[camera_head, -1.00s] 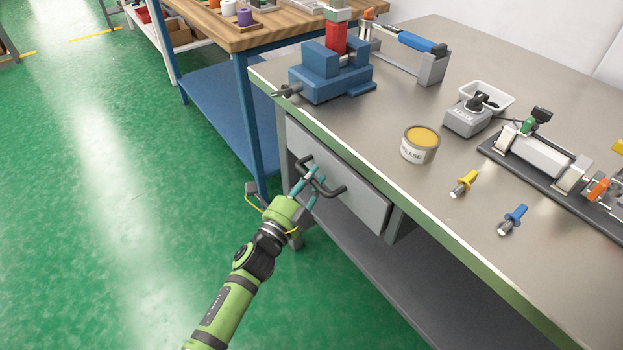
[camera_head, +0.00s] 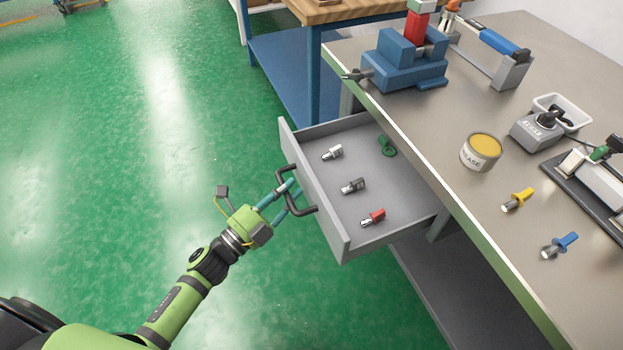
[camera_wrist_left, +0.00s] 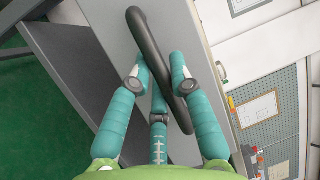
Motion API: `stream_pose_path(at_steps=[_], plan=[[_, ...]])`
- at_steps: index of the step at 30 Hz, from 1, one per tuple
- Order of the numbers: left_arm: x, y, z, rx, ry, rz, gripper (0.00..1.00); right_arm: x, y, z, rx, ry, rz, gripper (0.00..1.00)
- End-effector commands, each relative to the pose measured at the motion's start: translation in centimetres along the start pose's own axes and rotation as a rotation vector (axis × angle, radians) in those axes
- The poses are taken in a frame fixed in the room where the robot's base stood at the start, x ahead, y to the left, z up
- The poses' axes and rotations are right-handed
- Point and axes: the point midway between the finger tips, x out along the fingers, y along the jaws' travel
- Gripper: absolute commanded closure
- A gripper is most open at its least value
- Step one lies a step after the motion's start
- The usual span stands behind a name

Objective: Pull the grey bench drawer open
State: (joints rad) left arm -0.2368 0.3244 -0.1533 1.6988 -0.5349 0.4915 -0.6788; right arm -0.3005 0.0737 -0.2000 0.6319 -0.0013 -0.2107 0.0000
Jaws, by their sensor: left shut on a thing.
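The grey bench drawer (camera_head: 342,231) stands well out from under the bench top in the head view, its inside showing. Its dark bar handle (camera_head: 284,178) is on the front panel. My left gripper (camera_head: 283,195) is shut on the handle, coming from the left. In the left wrist view, the teal fingers (camera_wrist_left: 160,80) lie on both sides of the dark handle (camera_wrist_left: 150,45), in front of the grey drawer front (camera_wrist_left: 190,30). Inside the drawer lie a white-and-grey fitting (camera_head: 332,152), a grey one (camera_head: 353,186), a red one (camera_head: 373,218) and a green ring-like part (camera_head: 387,146). My right gripper is not in view.
The bench top (camera_head: 440,130) carries a blue vise (camera_head: 405,62), a grease tin (camera_head: 481,152), a grey device (camera_head: 537,130) and yellow (camera_head: 520,198) and blue (camera_head: 563,243) handled parts. A wooden-topped table (camera_head: 350,10) stands behind. The green floor left of the drawer is clear.

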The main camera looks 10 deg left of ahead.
Motion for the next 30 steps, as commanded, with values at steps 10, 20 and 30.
stream_pose_path(at_steps=[10,20,30], plan=[[-2.4,-0.5,1.0,0.002,-0.001,0.001,1.00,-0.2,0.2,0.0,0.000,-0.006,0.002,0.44],[-2.4,-0.5,1.1,0.002,-0.002,0.000,1.00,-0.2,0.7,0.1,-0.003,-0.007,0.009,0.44],[-2.4,-0.5,1.0,0.001,-0.001,0.000,0.54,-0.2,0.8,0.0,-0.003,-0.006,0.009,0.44]])
